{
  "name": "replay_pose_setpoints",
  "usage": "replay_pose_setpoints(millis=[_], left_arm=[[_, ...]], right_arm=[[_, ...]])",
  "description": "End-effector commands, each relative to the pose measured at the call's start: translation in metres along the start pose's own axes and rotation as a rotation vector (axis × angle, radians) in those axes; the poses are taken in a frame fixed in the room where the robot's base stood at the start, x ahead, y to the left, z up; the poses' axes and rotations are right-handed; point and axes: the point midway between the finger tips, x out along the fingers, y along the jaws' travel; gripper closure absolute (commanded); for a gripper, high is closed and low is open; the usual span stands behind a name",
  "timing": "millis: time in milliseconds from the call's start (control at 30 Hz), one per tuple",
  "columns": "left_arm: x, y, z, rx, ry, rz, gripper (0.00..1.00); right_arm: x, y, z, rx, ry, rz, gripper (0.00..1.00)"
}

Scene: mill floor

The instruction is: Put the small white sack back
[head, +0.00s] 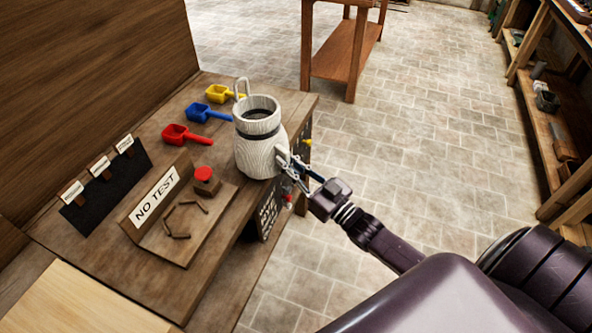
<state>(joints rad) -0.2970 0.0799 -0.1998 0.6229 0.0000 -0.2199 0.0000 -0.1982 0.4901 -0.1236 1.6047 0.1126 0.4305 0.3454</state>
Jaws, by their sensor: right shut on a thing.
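The small white sack (258,150) is a whitish, rounded, upright body with a dark band below its open top and a loop standing up at its back. It is at the right edge of the wooden bench (222,243). My right gripper (288,165) reaches it from the right and is shut on its right side. I cannot tell whether the sack's base touches the bench top. The fingertips are partly hidden against the sack. My left gripper is not in view.
Red (184,135), blue (207,113) and yellow (222,93) scoops lie left of the sack. A "NO TEST" sign (157,196), a red button (204,174) and a dark board with labels (108,185) are nearer. A wooden stand (346,52) is behind; shelves (548,120) are right.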

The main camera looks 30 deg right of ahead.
Motion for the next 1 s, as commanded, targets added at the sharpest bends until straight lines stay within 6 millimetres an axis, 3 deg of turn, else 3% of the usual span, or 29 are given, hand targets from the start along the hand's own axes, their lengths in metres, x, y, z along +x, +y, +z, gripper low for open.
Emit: replay_pose_setpoints(millis=[167,1000], left_arm=[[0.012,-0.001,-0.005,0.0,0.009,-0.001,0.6],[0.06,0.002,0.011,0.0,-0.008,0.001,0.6]], right_arm=[[0.018,0.0,0.006,0.0,0.004,-0.001,1.0],[0.098,0.0,0.028,-0.001,0.004,-0.001,1.0]])
